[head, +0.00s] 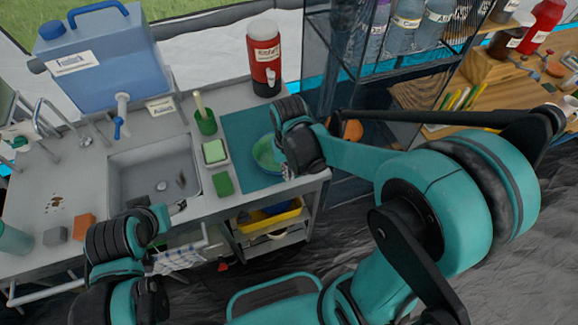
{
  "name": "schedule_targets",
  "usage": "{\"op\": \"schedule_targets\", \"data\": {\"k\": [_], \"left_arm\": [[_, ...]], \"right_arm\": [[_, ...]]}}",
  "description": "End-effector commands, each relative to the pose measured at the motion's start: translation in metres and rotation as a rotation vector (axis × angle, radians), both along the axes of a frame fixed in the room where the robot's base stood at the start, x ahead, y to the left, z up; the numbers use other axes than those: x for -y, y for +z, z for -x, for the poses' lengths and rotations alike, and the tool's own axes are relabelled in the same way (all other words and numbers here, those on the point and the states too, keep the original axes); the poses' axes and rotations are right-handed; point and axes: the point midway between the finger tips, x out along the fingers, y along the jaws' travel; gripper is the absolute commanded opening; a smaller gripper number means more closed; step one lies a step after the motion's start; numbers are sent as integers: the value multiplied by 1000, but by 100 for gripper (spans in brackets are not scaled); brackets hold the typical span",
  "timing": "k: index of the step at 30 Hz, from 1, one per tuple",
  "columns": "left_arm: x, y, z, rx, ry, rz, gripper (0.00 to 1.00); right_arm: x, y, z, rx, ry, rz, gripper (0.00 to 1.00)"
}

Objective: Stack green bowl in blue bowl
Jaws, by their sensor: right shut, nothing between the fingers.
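A green bowl (264,157) sits on the teal mat (243,126) at the right end of the counter. Its right side is hidden behind my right wrist. I cannot make out a separate blue bowl; whether one lies under or behind the green bowl is hidden. My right gripper (287,173) points down at the right edge of the bowl, shut and empty. I cannot tell whether it touches the rim. My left gripper (179,208) is at the front edge of the counter below the sink, away from the bowl. Its fingers are too small to judge.
Left of the mat are a sink (155,172), a green cup with a brush (206,122), a green-and-white block (215,152) and a green sponge (223,184). A red jug (264,58) stands behind the mat. A wire shelf (345,75) rises close on the right.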

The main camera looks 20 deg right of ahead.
Motion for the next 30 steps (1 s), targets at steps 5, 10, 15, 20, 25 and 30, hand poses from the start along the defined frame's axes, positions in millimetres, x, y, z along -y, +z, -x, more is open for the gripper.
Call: {"op": "schedule_targets", "data": {"k": [5,10,15,20,25,30], "left_arm": [[0,-19,0,0,0,0,63],[0,-24,0,0,0,0,63],[0,-27,0,0,0,0,63],[0,-27,0,0,0,0,63],[0,-27,0,0,0,0,63],[0,-28,0,0,0,0,63]], "right_arm": [[0,-43,-1,1,0,0,0],[1,-47,-22,1,-1,0,0],[2,-45,-37,1,0,0,0],[2,-45,-40,1,0,0,0],[2,-44,-40,1,0,0,0],[2,-45,-47,1,0,0,0]]}}
